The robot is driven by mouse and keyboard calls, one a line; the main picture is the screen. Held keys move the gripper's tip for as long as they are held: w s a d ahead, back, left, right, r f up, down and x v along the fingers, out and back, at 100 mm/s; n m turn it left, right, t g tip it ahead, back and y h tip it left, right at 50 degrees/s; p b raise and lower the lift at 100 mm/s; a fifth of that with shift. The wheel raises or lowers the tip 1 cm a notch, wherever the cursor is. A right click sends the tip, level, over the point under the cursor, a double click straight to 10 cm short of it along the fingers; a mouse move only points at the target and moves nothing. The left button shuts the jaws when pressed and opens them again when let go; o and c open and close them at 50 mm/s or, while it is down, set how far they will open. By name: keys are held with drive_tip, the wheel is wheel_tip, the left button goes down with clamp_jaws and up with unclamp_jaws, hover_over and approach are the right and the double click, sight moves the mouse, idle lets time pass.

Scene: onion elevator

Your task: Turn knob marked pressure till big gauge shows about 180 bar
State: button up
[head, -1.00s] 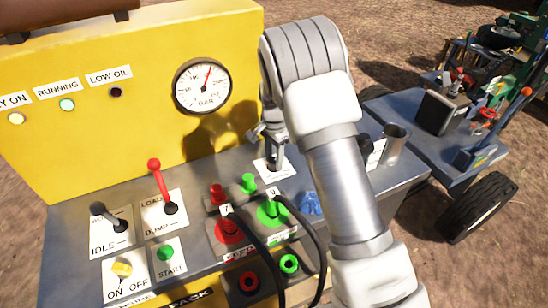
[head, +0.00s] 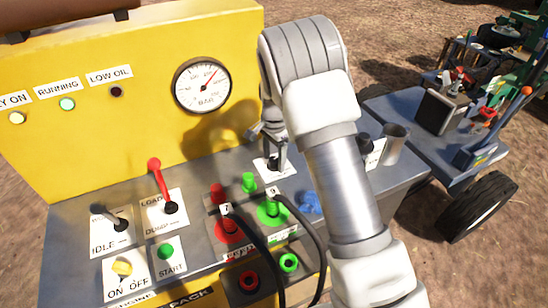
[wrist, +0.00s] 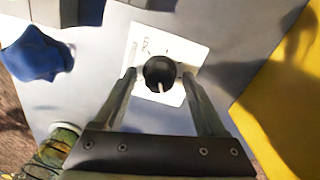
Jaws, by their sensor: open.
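The big round gauge (head: 202,85), marked BAR, is on the yellow panel. Its needle points up and to the right; its small figures are too blurred to read exactly. The black knob (wrist: 160,70) stands on a white label plate (wrist: 143,48) in the wrist view, its pale pointer line toward the bottom of the picture. The plate's lettering is mostly unreadable. My gripper (wrist: 159,77) is open, with one finger on each side of the knob; contact is unclear. In the head view my gripper (head: 274,150) hangs over the plate and largely hides the knob.
A red-tipped lever (head: 161,182), a black lever (head: 114,220) and a yellow switch (head: 122,267) stand left on the grey deck. Red and green couplings with black hoses (head: 262,240) are close in front.

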sight(274, 160)
wheel_tip(274, 160, up, 17)
drive_tip(key=p, duration=0.1)
drive_tip(key=shift+r+p, duration=0.2)
drive_tip(key=shift+p, duration=0.1)
